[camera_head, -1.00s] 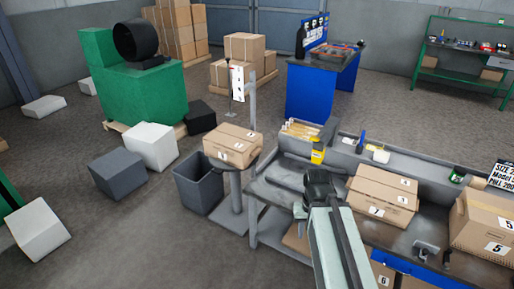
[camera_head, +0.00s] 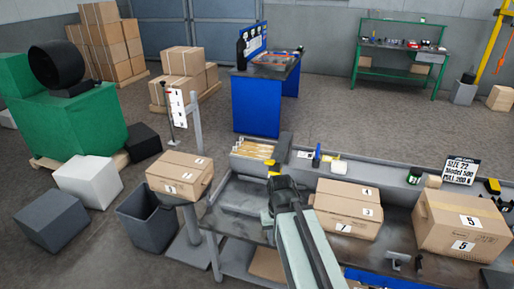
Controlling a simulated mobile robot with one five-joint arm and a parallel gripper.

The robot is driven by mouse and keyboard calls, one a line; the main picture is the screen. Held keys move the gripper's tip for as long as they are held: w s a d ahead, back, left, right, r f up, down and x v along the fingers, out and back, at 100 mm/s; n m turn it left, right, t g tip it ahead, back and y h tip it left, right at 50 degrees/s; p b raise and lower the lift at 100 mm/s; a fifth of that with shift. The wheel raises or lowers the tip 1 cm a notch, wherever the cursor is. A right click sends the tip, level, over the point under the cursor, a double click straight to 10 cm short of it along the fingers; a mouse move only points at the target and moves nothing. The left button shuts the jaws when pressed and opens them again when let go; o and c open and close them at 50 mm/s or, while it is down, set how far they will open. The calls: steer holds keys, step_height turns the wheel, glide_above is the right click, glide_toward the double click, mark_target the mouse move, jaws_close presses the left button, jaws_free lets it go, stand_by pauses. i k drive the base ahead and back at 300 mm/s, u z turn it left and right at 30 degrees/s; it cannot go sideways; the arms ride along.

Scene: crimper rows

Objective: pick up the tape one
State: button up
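I cannot single out a tape for certain. Small items on the grey bench shelf could include it: a blue and yellow item (camera_head: 317,156), a whitish item (camera_head: 338,166) beside it, and a beige piece (camera_head: 434,182) farther right. They are too small to tell. My gripper (camera_head: 283,187) is the dark end of my pale arm, over the left part of the workbench (camera_head: 240,200). It is seen from behind, its fingers are not distinct, and the shelf items lie beyond it and to its right.
Numbered cartons (camera_head: 347,210) and (camera_head: 462,226) stand on the bench right of my arm. Another carton (camera_head: 180,175) sits on a stand at the left, above a grey bin (camera_head: 148,217). A blue cabinet (camera_head: 262,100) stands behind, with open floor around it.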

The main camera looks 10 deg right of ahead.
mark_target(256, 155)
steer(key=u, duration=0.05)
steer(key=i, duration=0.8)
steer(key=u, duration=0.85)
steer(key=i, duration=0.65)
steer(key=u, duration=0.65)
steer(key=i, duration=0.5)
steer(key=z, duration=0.05)
